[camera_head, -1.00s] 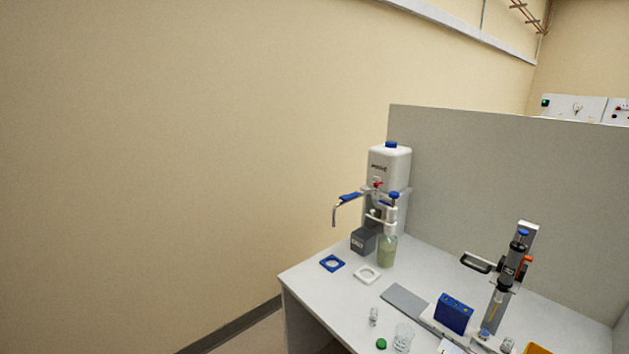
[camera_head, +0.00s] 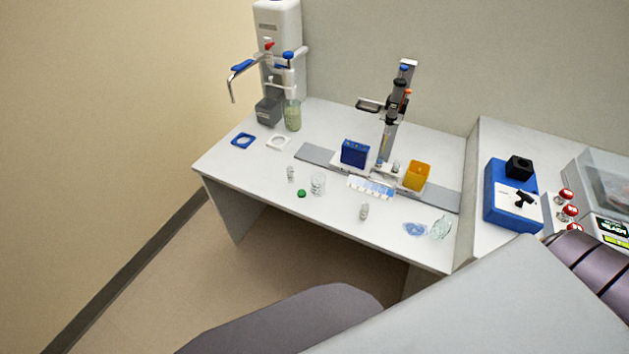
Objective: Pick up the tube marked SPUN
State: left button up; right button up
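Two small clear vials or tubes stand on the white bench: one at the left (camera_head: 290,173) and one near the front edge (camera_head: 364,211). Another small pale one (camera_head: 395,167) is by the foot of the press-like stand. Any markings are too small to read, so I cannot tell which tube is marked SPUN. A clear beaker (camera_head: 318,184) and a green cap (camera_head: 301,193) lie between the vials. Neither of my grippers is in view.
The bench (camera_head: 238,168) also holds a blue box (camera_head: 355,153), a yellow bin (camera_head: 417,176), a tall stand (camera_head: 393,110) and a dispenser (camera_head: 280,50). A blue device (camera_head: 512,195) sits to the right. A large grey surface fills the lower right. Floor shows at lower left.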

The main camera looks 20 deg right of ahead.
aim_at(364, 212)
jog(key=k+l+z, duration=0.1)
jog(key=z, duration=1.05)
jog(key=k+l+z, duration=0.1)
jog(key=l+z, duration=0.15)
jog(key=z, duration=0.2)
